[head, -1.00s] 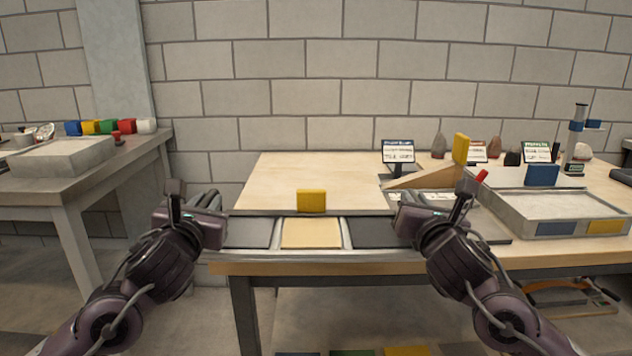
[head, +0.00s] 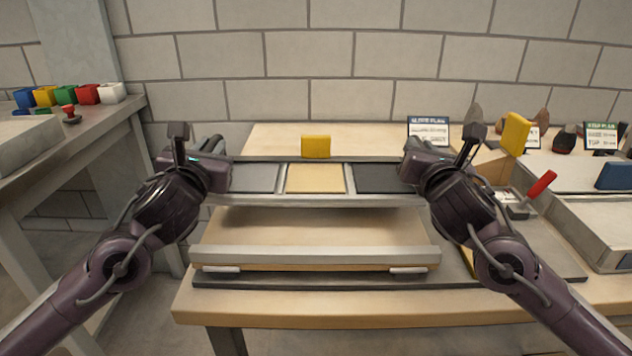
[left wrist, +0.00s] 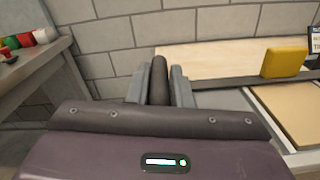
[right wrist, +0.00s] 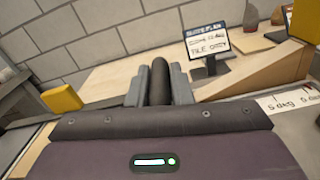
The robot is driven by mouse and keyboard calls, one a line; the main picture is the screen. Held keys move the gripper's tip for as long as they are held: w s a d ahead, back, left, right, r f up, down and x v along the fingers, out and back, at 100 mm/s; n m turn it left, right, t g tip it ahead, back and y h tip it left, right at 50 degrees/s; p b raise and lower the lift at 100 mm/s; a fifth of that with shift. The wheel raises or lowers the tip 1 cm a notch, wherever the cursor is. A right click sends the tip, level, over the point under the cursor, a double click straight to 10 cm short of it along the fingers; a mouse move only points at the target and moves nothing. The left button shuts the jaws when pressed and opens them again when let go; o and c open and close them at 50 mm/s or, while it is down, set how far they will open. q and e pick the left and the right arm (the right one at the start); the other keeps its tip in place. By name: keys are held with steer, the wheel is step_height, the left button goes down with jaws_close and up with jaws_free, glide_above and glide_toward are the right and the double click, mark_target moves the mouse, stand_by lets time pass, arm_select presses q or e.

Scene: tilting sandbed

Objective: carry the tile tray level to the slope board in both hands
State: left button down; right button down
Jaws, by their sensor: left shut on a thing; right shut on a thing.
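The tile tray (head: 318,201) is a long grey tray with a grey, a tan and a dark tile side by side. A yellow block (head: 316,146) stands at its far rim. My left gripper (head: 216,152) is shut on the tray's left end and my right gripper (head: 411,152) on its right end. The tray looks level in the head view. It hangs above a pale wooden board with a grey front lip (head: 315,256), which I take for the slope board, with a visible gap between. The tray hides the board's middle. Both wrist views show the jaws closed around a dark bar.
A wooden wedge (head: 493,168) with a yellow block (head: 515,133) stands right of the tray, near a red-handled part (head: 541,184) and a grey sand tray (head: 600,226). A sign (head: 428,131) stands behind.

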arm_select(q)
steer(key=shift+w+r, duration=0.25)
steer(key=shift+r, duration=0.1)
arm_select(e)
steer(key=shift+w+d+r, duration=0.2)
steer(key=shift+w+r, duration=0.05)
steer(key=shift+r, duration=0.25)
arm_select(q)
steer(key=shift+s+r, duration=0.1)
steer(key=shift+s, duration=0.15)
arm_select(e)
steer(key=shift+s+r, duration=0.1)
steer(key=shift+s, duration=0.15)
steer(key=shift+w, duration=0.1)
